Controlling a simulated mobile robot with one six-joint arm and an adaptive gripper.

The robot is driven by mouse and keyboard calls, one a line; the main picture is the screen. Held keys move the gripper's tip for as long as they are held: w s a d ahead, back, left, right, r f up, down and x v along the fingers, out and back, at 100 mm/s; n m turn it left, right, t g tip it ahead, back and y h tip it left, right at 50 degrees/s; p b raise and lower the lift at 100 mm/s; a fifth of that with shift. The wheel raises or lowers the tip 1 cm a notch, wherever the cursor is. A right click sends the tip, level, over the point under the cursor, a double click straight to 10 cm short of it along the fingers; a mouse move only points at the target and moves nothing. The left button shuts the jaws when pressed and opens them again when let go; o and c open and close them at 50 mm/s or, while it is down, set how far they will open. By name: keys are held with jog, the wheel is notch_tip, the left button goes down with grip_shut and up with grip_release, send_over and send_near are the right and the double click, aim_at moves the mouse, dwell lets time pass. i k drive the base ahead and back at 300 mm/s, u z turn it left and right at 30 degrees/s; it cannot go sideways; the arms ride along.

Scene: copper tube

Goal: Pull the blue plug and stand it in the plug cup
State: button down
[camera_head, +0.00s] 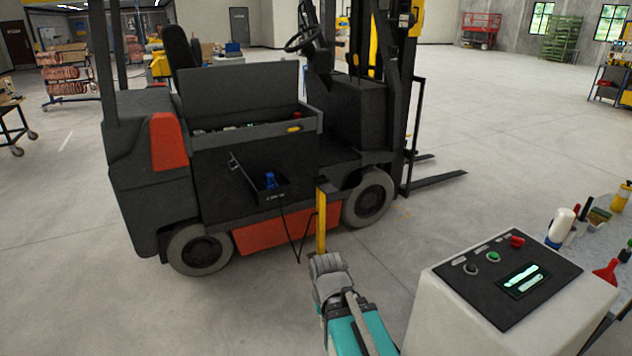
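The blue plug (270,180) sits small and bright in a black open holder (262,193) on the side of a forklift. A thin black cable (290,235) hangs below the holder in a loop beside a yellow post (321,220). I cannot make out whether the plug is fully seated. My gripper end (329,268), grey on my teal arm, is low in the middle, in front of the post and below the plug, apart from it in the picture. Its fingers cannot be made out. I cannot pick out a plug cup for certain.
The forklift (200,165) has its battery cover (235,92) raised. At right stands a pale console (505,290) with buttons and a screen. Behind it a table (602,230) holds bottles and a red funnel (606,270).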

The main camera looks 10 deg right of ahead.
aim_at(270, 176)
jog(key=u, duration=0.2)
jog(key=i, duration=3.05)
jog(key=z, duration=0.4)
